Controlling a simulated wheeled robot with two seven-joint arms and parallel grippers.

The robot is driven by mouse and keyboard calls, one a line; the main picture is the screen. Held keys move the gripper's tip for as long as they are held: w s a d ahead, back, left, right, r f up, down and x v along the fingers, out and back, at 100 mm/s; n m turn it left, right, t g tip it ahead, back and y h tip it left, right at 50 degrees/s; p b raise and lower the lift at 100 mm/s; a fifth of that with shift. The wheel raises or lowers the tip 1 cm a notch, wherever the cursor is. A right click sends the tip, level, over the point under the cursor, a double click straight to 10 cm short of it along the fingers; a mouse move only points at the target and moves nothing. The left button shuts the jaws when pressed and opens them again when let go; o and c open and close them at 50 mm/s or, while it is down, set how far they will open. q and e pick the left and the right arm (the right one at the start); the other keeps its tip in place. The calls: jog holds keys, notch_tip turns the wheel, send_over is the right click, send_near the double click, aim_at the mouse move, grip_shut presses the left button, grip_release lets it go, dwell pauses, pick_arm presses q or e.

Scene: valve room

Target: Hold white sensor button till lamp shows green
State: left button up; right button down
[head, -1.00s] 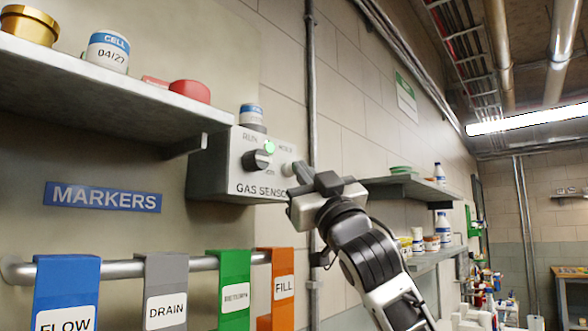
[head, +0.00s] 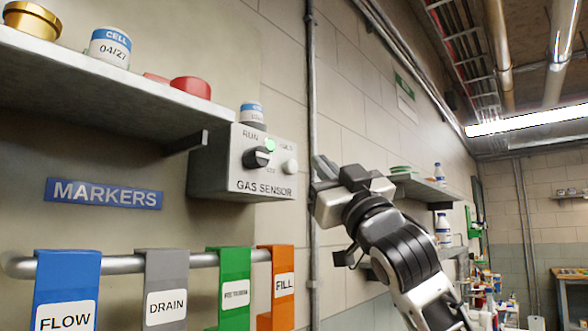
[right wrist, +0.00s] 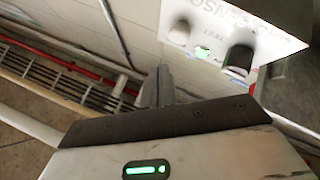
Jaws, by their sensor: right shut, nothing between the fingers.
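The grey gas sensor box (head: 222,175) is on the wall in the head view. The white button (head: 290,166) is at the right of its face and looks uncovered. The lamp (head: 270,145) glows green above a black knob (head: 258,157). My right gripper (head: 319,167) is shut and empty, to the right of the button and apart from it. In the right wrist view the shut fingers (right wrist: 160,85) point up, with the button (right wrist: 180,31) beyond them to the right and clear of them. The knob (right wrist: 238,60) also shows there. My left gripper is not in view.
A shelf (head: 95,85) with cups and a red item is at upper left. A rail (head: 122,264) with coloured tags runs below the box. A vertical pipe (head: 311,100) stands behind my right gripper. Shelves with bottles (head: 425,188) are further right.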

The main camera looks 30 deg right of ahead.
jog(key=shift+s+d, duration=0.25)
jog(key=shift+s, duration=0.35)
jog(key=shift+s+d, duration=0.25)
jog(key=shift+s, duration=0.35)
